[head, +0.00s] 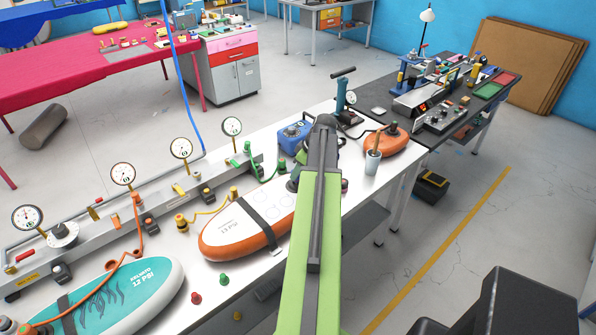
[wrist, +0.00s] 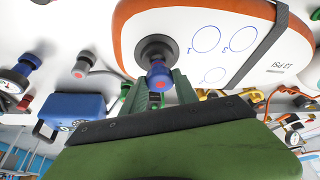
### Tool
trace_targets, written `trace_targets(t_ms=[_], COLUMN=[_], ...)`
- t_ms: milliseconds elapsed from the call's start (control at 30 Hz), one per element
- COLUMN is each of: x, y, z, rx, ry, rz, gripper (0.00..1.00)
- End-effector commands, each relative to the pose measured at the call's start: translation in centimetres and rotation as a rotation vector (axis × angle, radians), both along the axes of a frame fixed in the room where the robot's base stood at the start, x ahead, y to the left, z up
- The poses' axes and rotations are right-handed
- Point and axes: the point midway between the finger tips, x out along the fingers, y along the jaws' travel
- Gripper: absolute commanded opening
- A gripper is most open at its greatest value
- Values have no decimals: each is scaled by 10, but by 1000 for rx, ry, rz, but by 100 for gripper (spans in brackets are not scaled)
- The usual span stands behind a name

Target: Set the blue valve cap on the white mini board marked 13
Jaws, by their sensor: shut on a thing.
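The white mini board (head: 222,238) with an orange rim and a "13 PSI" print lies on the white bench. In the wrist view the board (wrist: 190,30) fills the top, with blue ring outlines, a dark strap and a black round valve (wrist: 150,48). My gripper (wrist: 160,90) has green fingers shut on the blue valve cap (wrist: 158,74), which has a red centre. The cap lines up with the valve; I cannot tell whether they touch. In the head view my arm hides the gripper, the cap and the board's right end.
A teal board (head: 120,295) marked 12 and a gauge rail (head: 140,215) lie left. A red cap (head: 196,298) and a green cap (head: 224,279) are near the front edge. A blue box (head: 293,136), a cup (head: 373,166) and an orange board (head: 387,141) stand beyond my arm.

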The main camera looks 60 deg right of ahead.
Motion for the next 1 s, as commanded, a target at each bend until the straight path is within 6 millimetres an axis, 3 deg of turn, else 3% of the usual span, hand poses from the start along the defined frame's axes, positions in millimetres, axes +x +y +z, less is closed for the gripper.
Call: trace_targets(t_ms=[933, 967, 1000], x=[1, 1, 1], y=[1, 1, 1], z=[-25, -24, -24], rx=[1, 1, 1], ry=[0, 0, 0], rz=[1, 1, 1], gripper=[0, 38, 43])
